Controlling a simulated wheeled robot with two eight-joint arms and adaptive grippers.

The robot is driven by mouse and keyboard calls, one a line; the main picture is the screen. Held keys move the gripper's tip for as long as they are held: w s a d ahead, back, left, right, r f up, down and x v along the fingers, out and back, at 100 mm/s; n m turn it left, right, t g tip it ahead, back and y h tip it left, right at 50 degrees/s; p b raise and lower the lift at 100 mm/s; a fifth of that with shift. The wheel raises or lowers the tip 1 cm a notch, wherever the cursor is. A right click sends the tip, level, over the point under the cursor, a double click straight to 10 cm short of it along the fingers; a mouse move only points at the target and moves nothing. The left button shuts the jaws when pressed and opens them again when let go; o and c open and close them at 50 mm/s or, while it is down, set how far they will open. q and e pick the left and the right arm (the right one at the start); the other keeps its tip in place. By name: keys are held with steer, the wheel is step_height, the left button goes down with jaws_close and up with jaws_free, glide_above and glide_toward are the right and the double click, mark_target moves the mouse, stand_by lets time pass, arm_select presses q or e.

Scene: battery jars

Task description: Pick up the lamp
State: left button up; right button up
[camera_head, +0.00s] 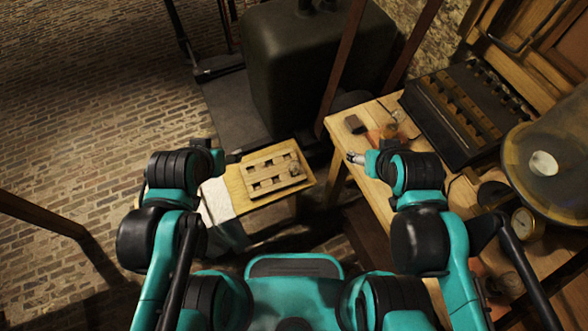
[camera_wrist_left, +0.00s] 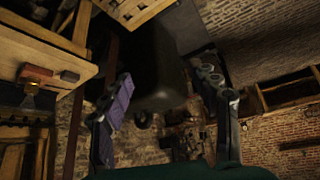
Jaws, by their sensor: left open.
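I cannot clearly make out a lamp. A small orange-lit object (camera_head: 384,136), too unclear to name, is on the wooden bench just beyond my right gripper.
The slotted board (camera_head: 272,174) lies on a low stand with a white cloth (camera_head: 218,204). The bench (camera_head: 376,189) carries a dark block (camera_head: 355,124), a black slotted case (camera_head: 466,112), a large glass jar (camera_head: 550,150) and a round gauge (camera_head: 523,222). A dark tank (camera_head: 300,65) stands behind.

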arm_select(q)
steer(key=shift+o, duration=0.9)
steer(key=shift+w, duration=0.1)
steer(key=n+g+h+b, duration=0.1)
steer(key=n+g+b, duration=0.7)
steer(key=n, duration=1.3)
glide_above(294, 162)
steer(key=shift+t, duration=0.6)
steer(key=f, duration=2.5)
steer(key=s+f, duration=0.1)
steer(key=f, duration=1.2)
steer(key=shift+a+f, duration=0.15)
steer(key=f+b, duration=0.1)
steer(key=f, duration=0.1)
steer(key=f+b, duration=0.2)
steer(key=f, duration=0.1)
steer(key=shift+w+d+f+b, duration=0.2)
steer(key=shift+d+f+b, duration=0.05)
steer(key=shift+f+b, duration=0.1)
steer(key=shift+r, duration=0.1)
